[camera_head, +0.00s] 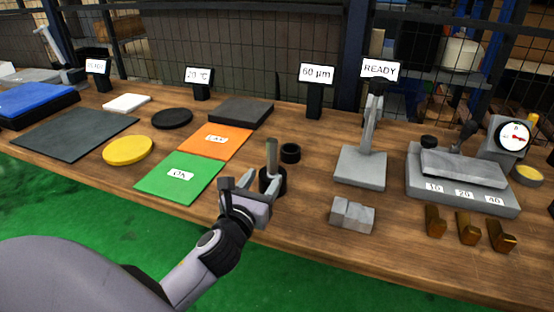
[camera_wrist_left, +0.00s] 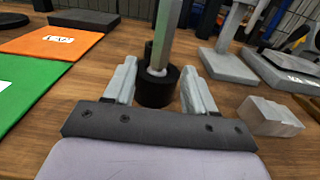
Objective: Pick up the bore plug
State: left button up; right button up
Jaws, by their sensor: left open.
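The bore plug, as I take it, is an upright grey rod (camera_head: 272,152) set in a round black base (camera_head: 279,182) near the front edge of the bench. My left gripper (camera_head: 247,187) is open and empty just in front of it, partly covering the base. In the left wrist view the rod (camera_wrist_left: 166,35) rises beyond the open fingers (camera_wrist_left: 159,68), and the black base (camera_wrist_left: 157,90) shows between them. I cannot tell whether a finger touches it. The rod's top is cut off in the wrist view. My right gripper is not in view.
A short black ring (camera_head: 290,152) stands just behind the plug. A green mat (camera_head: 165,190) and an orange mat (camera_head: 205,145) lie left. A grey block (camera_head: 352,215), a stand (camera_head: 361,170) and a gauge fixture (camera_head: 462,185) are right. Bare wood lies between plug and block.

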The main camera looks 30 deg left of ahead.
aim_at(271, 170)
pick_arm(q)
jog(key=shift+x, duration=3.3)
jog(key=shift+f, duration=0.2)
grip_shut()
